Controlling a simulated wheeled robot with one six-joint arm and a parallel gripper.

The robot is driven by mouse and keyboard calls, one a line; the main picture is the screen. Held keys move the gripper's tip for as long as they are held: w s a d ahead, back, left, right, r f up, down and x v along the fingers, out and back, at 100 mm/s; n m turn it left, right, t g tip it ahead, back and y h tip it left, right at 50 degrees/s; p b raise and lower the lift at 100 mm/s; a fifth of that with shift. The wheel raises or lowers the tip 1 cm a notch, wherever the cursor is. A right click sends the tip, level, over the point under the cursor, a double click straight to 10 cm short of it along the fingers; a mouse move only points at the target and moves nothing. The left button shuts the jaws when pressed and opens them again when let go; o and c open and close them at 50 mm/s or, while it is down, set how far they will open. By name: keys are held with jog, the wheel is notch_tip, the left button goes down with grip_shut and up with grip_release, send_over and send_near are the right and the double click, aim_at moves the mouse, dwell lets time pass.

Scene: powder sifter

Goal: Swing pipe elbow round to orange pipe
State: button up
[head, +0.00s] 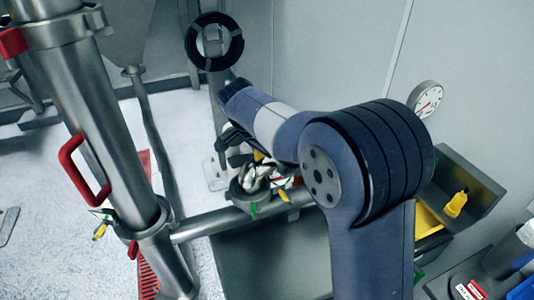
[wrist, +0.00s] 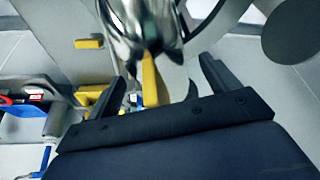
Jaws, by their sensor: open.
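My gripper (wrist: 161,72) is open, with its two dark fingers apart in the wrist view. A shiny curved metal piece (wrist: 138,22), which looks like the pipe elbow, lies ahead of and partly between the fingers. A yellow tab (wrist: 150,82) hangs below it in the gap. I cannot tell whether either finger touches the metal. In the head view, the shiny metal (head: 256,176) sits at the steel horizontal pipe (head: 205,224), close to my gripper, which is largely hidden by my arm. No clearly orange pipe can be made out.
A thick steel pipe (head: 95,110) with a red handle (head: 78,170) stands at the left. White floor (head: 40,180) is open at the left.

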jog(key=b+v, duration=0.1)
jog(key=v, duration=0.9)
jog(key=shift+s+a+r, duration=0.1)
jog(key=shift+r, duration=0.3)
jog(key=p+x, duration=0.1)
jog(key=x, duration=0.9)
jog(key=shift+f, duration=0.25)
jog(key=shift+w+f, duration=0.2)
jog(key=shift+w, duration=0.05)
jog(key=shift+w+a+n+t+y, duration=0.2)
jog(key=shift+a+n+t+y, duration=0.15)
jog(key=shift+n, duration=0.75)
